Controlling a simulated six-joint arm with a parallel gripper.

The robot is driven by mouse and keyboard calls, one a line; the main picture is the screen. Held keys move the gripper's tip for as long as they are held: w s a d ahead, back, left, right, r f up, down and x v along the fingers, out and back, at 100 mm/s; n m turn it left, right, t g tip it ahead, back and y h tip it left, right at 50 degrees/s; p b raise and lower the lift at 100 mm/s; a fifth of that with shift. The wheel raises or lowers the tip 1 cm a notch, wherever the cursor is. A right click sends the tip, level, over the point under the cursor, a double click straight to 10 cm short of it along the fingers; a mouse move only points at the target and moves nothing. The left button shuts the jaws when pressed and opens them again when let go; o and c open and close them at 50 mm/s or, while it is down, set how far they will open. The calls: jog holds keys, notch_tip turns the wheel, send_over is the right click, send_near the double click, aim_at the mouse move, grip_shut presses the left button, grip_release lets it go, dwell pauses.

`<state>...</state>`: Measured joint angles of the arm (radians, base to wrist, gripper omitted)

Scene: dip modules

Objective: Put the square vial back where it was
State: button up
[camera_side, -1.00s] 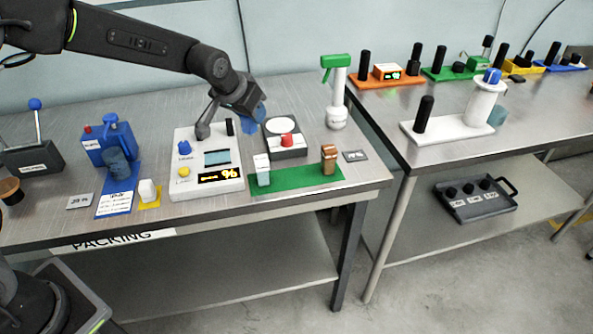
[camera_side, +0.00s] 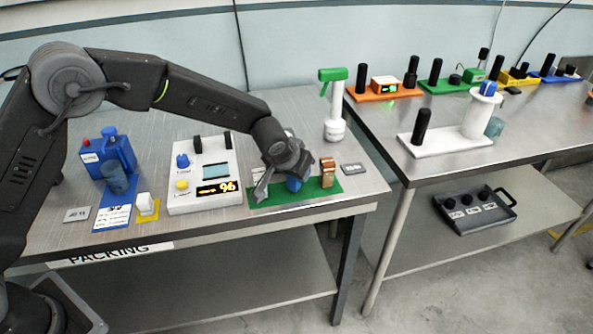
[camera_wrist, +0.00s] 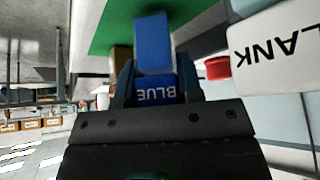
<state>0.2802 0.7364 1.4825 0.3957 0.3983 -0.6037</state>
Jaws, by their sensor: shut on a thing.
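My gripper (camera_side: 288,176) is over the green mat (camera_side: 325,192) at the right of the packing table, shut on a blue square vial (camera_side: 294,185). In the wrist view my gripper (camera_wrist: 157,82) has a finger on each side of the blue vial (camera_wrist: 153,45), which carries a "BLUE" label. I cannot tell whether the vial touches the mat. A brown vial (camera_side: 327,172) stands on the mat just right of my gripper. A white vial with lettering ending in "LANK" (camera_wrist: 280,48) shows in the wrist view; in the side view my gripper largely hides it.
A white instrument (camera_side: 205,190) with a lit display stands left of the mat. A blue device (camera_side: 110,155) is farther left. A red knob (camera_wrist: 217,67) is close by.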

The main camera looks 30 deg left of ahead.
jog(key=shift+f, duration=0.25)
jog(key=o, duration=1)
jog(key=shift+f, duration=0.1)
